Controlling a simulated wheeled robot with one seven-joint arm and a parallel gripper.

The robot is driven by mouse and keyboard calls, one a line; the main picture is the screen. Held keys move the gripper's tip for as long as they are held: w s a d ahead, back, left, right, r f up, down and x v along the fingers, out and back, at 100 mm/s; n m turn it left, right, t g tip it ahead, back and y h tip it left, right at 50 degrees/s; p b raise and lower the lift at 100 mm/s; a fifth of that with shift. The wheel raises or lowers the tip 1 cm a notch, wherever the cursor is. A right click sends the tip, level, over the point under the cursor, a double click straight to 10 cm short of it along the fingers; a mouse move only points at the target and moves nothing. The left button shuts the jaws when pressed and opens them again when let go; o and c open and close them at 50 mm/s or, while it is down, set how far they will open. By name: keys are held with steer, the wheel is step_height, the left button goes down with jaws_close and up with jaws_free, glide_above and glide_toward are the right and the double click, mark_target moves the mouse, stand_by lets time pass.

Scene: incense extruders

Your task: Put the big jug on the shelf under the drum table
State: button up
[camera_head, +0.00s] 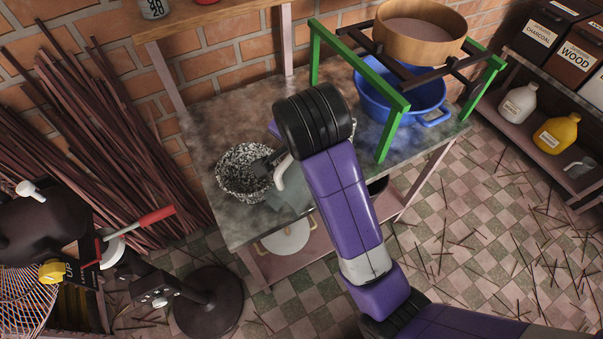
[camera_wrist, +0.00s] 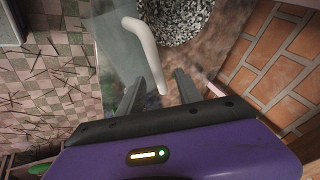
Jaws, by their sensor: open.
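The big jug (camera_head: 287,199), grey with a pale curved handle, stands on the grey table (camera_head: 235,228), beside a speckled bowl. In the wrist view the jug's grey body (camera_wrist: 119,55) is beyond the fingers. Its pale handle (camera_wrist: 146,45) reaches down between them. My gripper (camera_wrist: 160,76) is open around the handle's lower end; I cannot tell whether either finger touches it. In the head view my purple arm covers part of the jug, and the gripper (camera_head: 268,166) is partly hidden. The shelf (camera_head: 284,266) under the table shows at its front left.
The speckled bowl (camera_head: 241,173) is close to the jug. A white round pot (camera_head: 287,239) sits on the lower shelf. A green frame (camera_head: 392,122) with a wooden drum (camera_head: 421,40) stands over a blue basin (camera_head: 425,103). A stand (camera_head: 205,300) is at front left.

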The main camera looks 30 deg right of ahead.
steer(key=x, duration=0.4)
steer(key=shift+f, duration=0.1)
steer(key=shift+c, duration=0.4)
jaws_close()
stand_by(0.9)
